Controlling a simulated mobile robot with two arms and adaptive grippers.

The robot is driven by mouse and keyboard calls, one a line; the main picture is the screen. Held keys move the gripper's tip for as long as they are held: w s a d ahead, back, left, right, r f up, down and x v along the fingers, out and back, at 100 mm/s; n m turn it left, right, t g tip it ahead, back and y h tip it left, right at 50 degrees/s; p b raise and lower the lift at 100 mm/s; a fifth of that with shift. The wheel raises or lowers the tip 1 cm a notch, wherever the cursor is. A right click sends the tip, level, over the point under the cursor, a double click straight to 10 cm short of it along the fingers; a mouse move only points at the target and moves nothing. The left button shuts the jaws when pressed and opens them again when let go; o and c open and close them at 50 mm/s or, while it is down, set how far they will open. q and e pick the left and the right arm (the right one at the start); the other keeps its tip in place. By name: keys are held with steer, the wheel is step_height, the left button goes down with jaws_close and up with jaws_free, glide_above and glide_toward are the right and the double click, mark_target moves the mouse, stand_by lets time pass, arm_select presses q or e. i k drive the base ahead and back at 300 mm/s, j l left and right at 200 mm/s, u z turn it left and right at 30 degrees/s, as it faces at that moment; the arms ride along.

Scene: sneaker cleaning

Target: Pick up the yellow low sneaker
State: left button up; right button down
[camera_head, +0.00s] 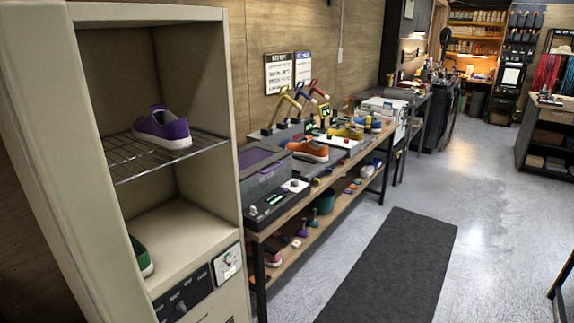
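A yellow low sneaker (345,133) appears to sit on the long workbench (262,233), beyond an orange sneaker (307,150). It is small in the picture and partly hidden by the equipment around it. Neither of my grippers shows in the head view, and nothing is seen touching the sneaker.
A beige cabinet (216,188) stands close at the left, with a purple sneaker (163,128) on its wire rack and a green shoe (141,257) below. A dark mat (400,255) lies along the bench. The grey floor (490,215) to the right is clear.

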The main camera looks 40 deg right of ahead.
mark_target(347, 132)
steer(key=z, duration=1.35)
